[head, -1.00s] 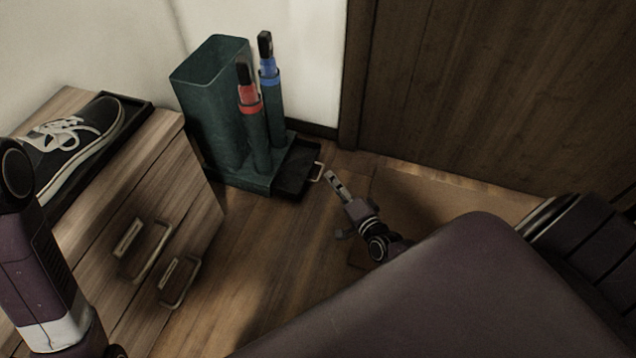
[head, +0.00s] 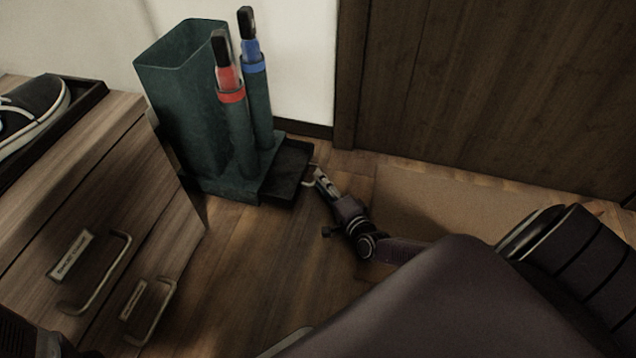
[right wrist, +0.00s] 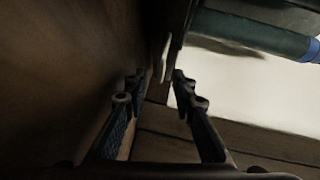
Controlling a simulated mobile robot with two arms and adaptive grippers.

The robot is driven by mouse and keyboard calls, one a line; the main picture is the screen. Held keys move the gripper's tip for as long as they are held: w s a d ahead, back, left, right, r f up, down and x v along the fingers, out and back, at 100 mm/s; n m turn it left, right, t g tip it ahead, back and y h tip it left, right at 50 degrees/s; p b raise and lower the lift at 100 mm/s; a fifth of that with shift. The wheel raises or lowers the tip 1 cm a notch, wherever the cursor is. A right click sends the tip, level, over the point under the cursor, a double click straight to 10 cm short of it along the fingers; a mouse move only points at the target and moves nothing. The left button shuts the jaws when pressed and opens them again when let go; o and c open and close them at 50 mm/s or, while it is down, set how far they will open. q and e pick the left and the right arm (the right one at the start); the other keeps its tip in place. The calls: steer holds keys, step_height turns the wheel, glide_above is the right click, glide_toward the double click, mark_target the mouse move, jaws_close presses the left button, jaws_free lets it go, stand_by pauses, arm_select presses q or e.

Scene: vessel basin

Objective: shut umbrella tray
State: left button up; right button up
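A dark green umbrella stand (head: 190,105) stands on the floor against the wall. It holds a red-banded umbrella (head: 231,95) and a blue-banded umbrella (head: 255,80) in its tubes. Its black tray (head: 288,172) sticks out at the bottom right, with a pale handle (head: 312,172) on its outer end. My right gripper (head: 319,174) is low, right at the handle. In the right wrist view my right gripper (right wrist: 157,82) has its fingers apart, and the handle (right wrist: 163,58) shows just beyond the fingertips; contact cannot be told. My left gripper is out of view.
A wooden cabinet (head: 90,180) with metal drawer handles stands at the left, with a shoe (head: 30,112) in a black tray on top. A dark wooden door (head: 490,90) is behind, with a brown mat (head: 430,210) before it. Wood floor is clear between cabinet and gripper.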

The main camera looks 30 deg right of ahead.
steer(key=shift+w+d+f+b, duration=0.15)
steer(key=shift+w+b, duration=0.35)
steer(key=shift+w, duration=0.75)
steer(key=shift+c, duration=0.5)
jaws_close()
